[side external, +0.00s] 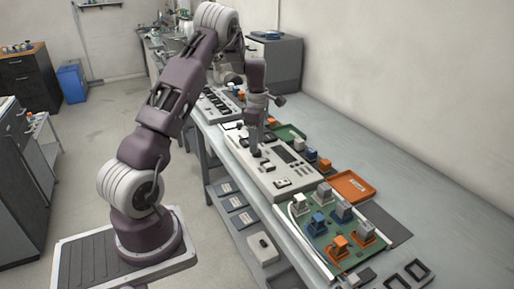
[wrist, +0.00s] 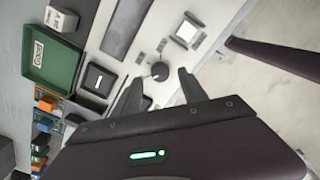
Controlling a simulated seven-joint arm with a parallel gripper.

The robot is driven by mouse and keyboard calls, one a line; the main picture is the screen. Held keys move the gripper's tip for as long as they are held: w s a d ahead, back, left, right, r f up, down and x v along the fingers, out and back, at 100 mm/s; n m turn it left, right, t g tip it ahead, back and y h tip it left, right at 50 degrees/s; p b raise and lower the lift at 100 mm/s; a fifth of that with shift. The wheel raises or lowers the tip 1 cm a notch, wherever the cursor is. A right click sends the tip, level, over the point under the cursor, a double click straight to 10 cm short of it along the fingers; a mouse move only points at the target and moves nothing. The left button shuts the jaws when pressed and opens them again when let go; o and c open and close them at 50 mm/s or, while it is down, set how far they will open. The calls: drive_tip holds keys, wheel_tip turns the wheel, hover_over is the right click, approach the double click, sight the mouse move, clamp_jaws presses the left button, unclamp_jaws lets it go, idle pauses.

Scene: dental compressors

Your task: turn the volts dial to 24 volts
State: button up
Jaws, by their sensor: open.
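A pale control panel (side external: 280,176) lies on the long bench. In the wrist view, a small round dark dial (wrist: 160,70) sits on this panel, with small marks beside it that are too small to read. I cannot read which value it points at. My gripper (wrist: 160,77) is open, with one finger on each side of the dial and clear gaps between. I cannot tell whether the fingertips are down at the dial's height. In the side view my gripper (side external: 256,152) points down over the panel's far left part and hides the dial.
A black rocker-like switch (wrist: 98,79) and a white square button (wrist: 186,33) flank the dial. A green tray (wrist: 52,58) lies beside the panel. A green board (side external: 330,238) with several coloured blocks and an orange tray (side external: 351,186) stand nearer the camera.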

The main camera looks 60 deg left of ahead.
drive_tip(key=shift+f, duration=1.35)
clamp_jaws()
drive_tip(key=shift+m, duration=0.3)
drive_tip(key=m, duration=0.5)
drive_tip(key=shift+m, duration=0.3)
drive_tip(key=m, duration=1.7)
drive_tip(key=shift+m, duration=0.3)
